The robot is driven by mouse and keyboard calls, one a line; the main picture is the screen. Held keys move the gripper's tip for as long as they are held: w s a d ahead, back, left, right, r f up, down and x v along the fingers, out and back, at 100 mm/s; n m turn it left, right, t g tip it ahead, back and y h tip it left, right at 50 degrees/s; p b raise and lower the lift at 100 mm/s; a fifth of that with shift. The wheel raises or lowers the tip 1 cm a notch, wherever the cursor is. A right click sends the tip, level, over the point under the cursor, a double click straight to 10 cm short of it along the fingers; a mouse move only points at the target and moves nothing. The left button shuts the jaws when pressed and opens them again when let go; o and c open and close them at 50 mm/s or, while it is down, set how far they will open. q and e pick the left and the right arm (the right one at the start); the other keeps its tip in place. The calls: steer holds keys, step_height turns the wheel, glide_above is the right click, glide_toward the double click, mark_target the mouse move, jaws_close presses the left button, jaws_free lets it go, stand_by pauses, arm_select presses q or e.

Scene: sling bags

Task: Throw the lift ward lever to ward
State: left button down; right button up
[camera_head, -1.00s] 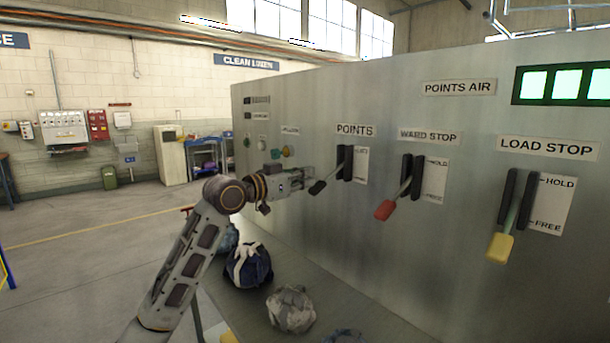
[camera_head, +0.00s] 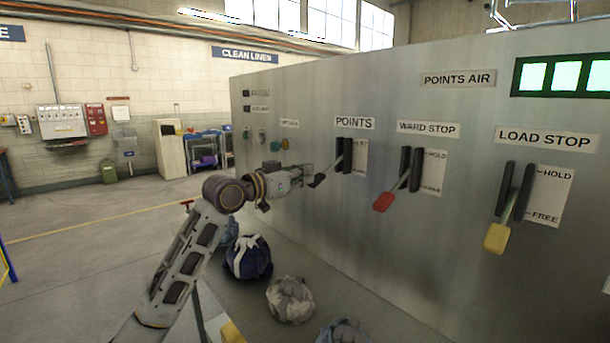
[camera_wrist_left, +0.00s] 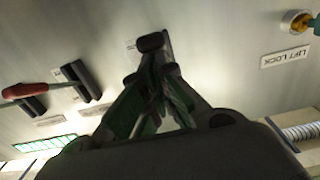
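The POINTS lever, the one with a black handle (camera_head: 318,180), sticks out from its dark slot (camera_head: 344,156) toward the lower left. Its small side plate (camera_head: 360,158) is too blurred to read. My left gripper (camera_head: 311,176) is right at the handle's end, its fingers looking spread. In the left wrist view the green-padded fingers (camera_wrist_left: 160,75) reach toward a dark slot end (camera_wrist_left: 150,42); the handle is hidden there, and contact cannot be told. My right gripper is not in view.
The WARD STOP lever with a red handle (camera_head: 384,201) is just to the right; the LOAD STOP lever with a yellow handle (camera_head: 497,238) is farther right. Sling bags (camera_head: 290,299) lie below, along the panel (camera_head: 430,270). A LIFT LOCK label (camera_wrist_left: 286,57) shows in the left wrist view.

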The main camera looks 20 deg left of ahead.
arm_select(q)
steer(key=v, duration=1.2)
steer(key=shift+w, duration=0.1)
stand_by(0.8)
